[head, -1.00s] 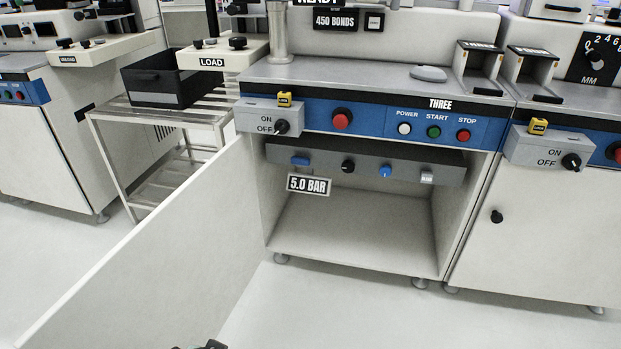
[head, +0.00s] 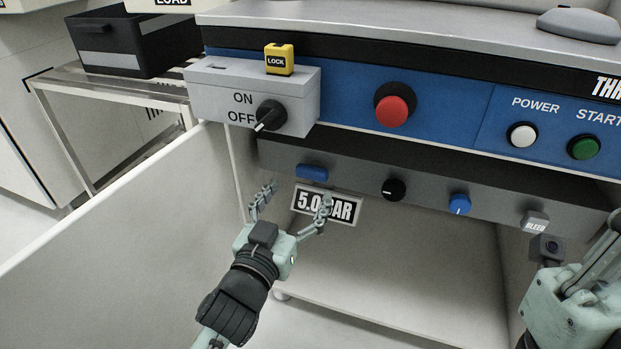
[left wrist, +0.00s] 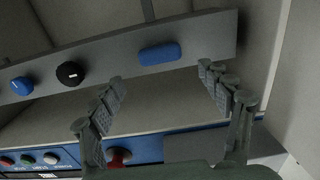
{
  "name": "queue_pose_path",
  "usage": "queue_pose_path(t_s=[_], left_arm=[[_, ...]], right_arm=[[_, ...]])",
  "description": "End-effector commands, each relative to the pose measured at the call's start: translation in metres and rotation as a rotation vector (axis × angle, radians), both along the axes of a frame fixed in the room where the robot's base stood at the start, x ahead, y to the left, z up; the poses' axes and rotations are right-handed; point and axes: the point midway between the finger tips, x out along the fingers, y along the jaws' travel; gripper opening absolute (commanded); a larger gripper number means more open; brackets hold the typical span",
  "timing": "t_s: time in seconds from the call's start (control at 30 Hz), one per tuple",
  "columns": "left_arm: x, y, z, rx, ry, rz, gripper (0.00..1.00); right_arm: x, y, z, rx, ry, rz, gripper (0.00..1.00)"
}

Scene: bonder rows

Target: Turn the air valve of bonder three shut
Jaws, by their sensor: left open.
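Bonder three's open bay has a grey strip (head: 350,183) under its blue front panel. On the strip are a blue oblong handle (head: 312,172) lying level, a black knob (head: 393,189), a blue knob (head: 459,204) and a grey BLEED button (head: 535,222). A 5.0 BAR sign (head: 346,207) hangs below the handle. My left gripper (head: 296,196) is open just below and in front of the blue handle. In the left wrist view the handle (left wrist: 160,53) lies beyond the spread fingertips, apart from them. My right gripper (head: 585,262) is partly cut off at the right edge.
An open white door (head: 110,235) stands left of the bay. Above the strip, a grey switch box (head: 215,88) with a black knob and yellow LOCK tag (head: 279,60) juts out. A red button (head: 395,108) is beside it. The bay below is empty.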

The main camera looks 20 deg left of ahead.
Motion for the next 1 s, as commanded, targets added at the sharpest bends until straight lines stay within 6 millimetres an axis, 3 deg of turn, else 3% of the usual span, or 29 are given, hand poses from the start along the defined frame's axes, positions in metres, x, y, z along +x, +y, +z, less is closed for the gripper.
queue_pose_path(t_s=[0.3,0.7,1.0], left_arm=[[0.049,-0.001,0.000,0.002,0.000,0.000,0.78],[0.060,-0.001,-0.001,0.001,0.004,0.002,0.78],[0.060,-0.001,-0.001,0.001,0.004,0.002,0.43]], right_arm=[[0.002,0.001,0.000,-0.011,-0.009,0.001,0.00],[0.003,0.001,0.000,-0.013,-0.009,0.001,0.00],[0.003,0.001,0.001,-0.013,-0.011,0.001,0.00]])
